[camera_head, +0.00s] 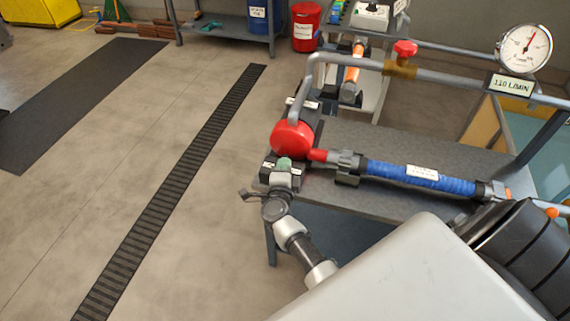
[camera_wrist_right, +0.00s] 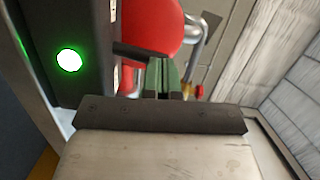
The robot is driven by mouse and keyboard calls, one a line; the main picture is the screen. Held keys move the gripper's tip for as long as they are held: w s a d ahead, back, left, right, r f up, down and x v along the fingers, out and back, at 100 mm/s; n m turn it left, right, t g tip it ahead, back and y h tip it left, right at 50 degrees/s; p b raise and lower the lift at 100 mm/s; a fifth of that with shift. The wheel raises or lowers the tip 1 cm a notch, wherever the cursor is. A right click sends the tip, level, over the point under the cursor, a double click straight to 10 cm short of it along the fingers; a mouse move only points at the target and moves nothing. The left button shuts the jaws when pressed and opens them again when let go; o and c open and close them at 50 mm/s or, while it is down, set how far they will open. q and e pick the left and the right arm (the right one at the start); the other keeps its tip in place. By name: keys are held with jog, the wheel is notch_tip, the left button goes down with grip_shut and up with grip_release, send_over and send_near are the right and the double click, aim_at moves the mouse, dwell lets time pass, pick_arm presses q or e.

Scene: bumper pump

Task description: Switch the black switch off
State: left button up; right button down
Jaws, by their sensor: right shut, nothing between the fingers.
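The black switch (camera_wrist_right: 134,51) shows in the wrist view as a dark lever sticking out from a dark box (camera_wrist_right: 88,22). A round green light (camera_wrist_right: 69,60) on that box is lit. My right gripper (camera_wrist_right: 164,74) is shut, with its green fingers together and nothing between them. Its fingertips are close to the lever's end; I cannot tell whether they touch. In the head view my right gripper (camera_head: 284,163) is at the near left end of the bench, by the red pump (camera_head: 292,137), and hides the switch. My left gripper is not in view.
A blue hose (camera_head: 415,177) runs right from the pump along the grey bench (camera_head: 390,202). A grey pipe with a red-handled valve (camera_head: 405,48) and a gauge (camera_head: 525,48) passes above. The floor left of the bench is open.

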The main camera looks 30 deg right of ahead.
jog(key=shift+w+a+r+n+p, duration=0.1)
jog(key=shift+w+a+n+p, duration=0.15)
jog(key=shift+n+p, duration=0.45)
jog(key=shift+w+a+r+n+p, duration=0.15)
jog(key=shift+w+n+p, duration=0.1)
jog(key=shift+n+p, duration=0.45)
dwell(1.4)
jog(key=shift+w+a+f+n+g+p, duration=0.15)
jog(key=shift+w+a+n+g+p, duration=0.3)
jog(key=shift+n+p, duration=0.55)
dwell(4.2)
